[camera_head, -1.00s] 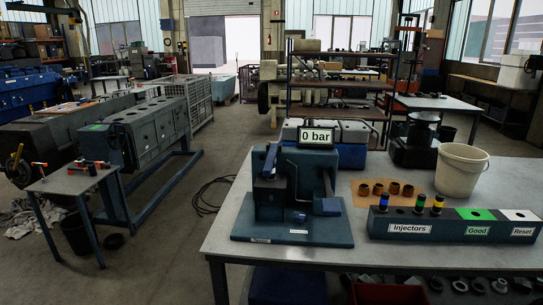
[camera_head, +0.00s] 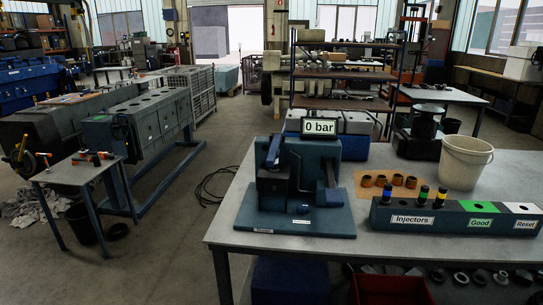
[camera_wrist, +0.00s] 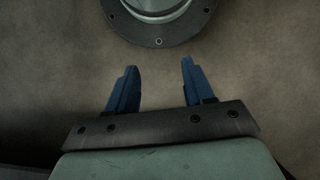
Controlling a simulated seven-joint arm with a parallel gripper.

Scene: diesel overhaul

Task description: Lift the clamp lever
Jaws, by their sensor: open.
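The dark blue test stand (camera_head: 268,218) sits at the left front of the grey bench in the head view. Its blue upright parts include a slanted piece (camera_head: 273,152) at the left and a slim bar (camera_head: 328,172) at the right, with a blue block at its foot. I cannot tell for certain which of these is the clamp lever. My gripper (camera_wrist: 158,66) shows only in the wrist view. Its two blue fingers are apart with nothing between them. Beyond them are a plain brownish surface and part of a round bolted flange (camera_wrist: 158,33). The stand is not recognisable there.
A display (camera_head: 319,127) above the stand reads "0 bar". Right of the stand are an injector rack (camera_head: 410,218), several brown rings on a tan mat (camera_head: 365,190) and a white bucket (camera_head: 464,165). A side table (camera_head: 72,176) stands at left.

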